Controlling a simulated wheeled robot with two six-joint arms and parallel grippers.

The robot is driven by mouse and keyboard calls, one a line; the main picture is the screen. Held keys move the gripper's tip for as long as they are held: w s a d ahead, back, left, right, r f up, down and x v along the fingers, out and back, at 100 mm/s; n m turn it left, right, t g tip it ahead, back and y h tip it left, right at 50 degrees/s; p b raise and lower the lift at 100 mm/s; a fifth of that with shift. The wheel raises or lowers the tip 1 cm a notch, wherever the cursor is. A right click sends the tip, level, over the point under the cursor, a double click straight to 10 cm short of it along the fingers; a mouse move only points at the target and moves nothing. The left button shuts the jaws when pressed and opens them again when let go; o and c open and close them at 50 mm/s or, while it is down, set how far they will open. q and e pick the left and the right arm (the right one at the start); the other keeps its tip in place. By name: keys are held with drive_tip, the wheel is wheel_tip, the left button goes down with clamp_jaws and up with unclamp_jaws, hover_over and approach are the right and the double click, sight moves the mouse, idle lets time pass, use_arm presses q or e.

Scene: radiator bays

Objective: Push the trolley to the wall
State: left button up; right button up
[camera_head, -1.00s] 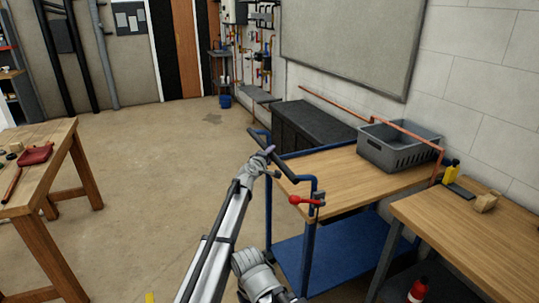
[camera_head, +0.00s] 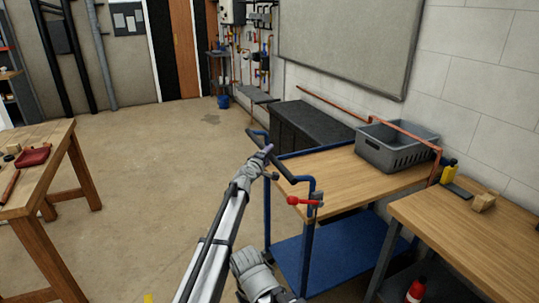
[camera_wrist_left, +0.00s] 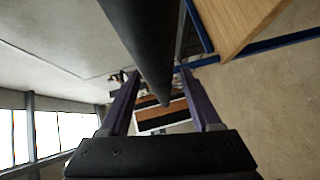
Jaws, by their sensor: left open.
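The trolley has a wooden top (camera_head: 335,170), a blue frame and a blue lower shelf (camera_head: 345,252). It stands right of centre, beside the wall (camera_head: 470,85). Its dark push handle (camera_head: 284,166) runs along its left end. My left gripper (camera_head: 268,159) is at this handle, reaching in from below. In the left wrist view my open left gripper (camera_wrist_left: 158,76) has its two fingers on either side of the dark handle bar (camera_wrist_left: 145,45). Whether they touch it I cannot tell.
A black chest (camera_head: 310,132) stands behind. Workbenches stand at right (camera_head: 465,235) and left (camera_head: 45,180). The floor (camera_head: 165,170) between is clear.

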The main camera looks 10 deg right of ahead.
use_arm(q)
drive_tip(key=f+v, duration=0.1)
drive_tip(key=v, duration=0.5)
drive_tip(key=shift+s+r+p, duration=0.25)
drive_tip(key=shift+r+p, duration=0.1)
drive_tip(key=shift+r, duration=0.15)
drive_tip(key=s+a+f+m+g+y, duration=0.35)
drive_tip(key=s+a+f, duration=0.25)
drive_tip(key=s+a, duration=0.55)
drive_tip(key=s+a+f+m+g+y, duration=0.25)
drive_tip(key=s+a+f+g, duration=0.4)
drive_tip(key=s, duration=0.85)
drive_tip(key=s+a+f+m+g+y, duration=0.2)
drive_tip(key=s+a+f+m+g, duration=0.3)
drive_tip(key=s+a, duration=0.85)
drive_tip(key=s+d+r+m+p, duration=0.1)
drive_tip(key=s+d+r+p, duration=0.1)
drive_tip(key=d, duration=0.3)
drive_tip(key=s+d+r+m+y+p, duration=0.1)
drive_tip(key=s+d+r+m+p, duration=0.1)
drive_tip(key=s+d+p, duration=0.2)
drive_tip(key=shift+s+d+r+t+y, duration=0.3)
drive_tip(key=shift+s+d+t, duration=0.15)
drive_tip(key=shift+d, duration=0.35)
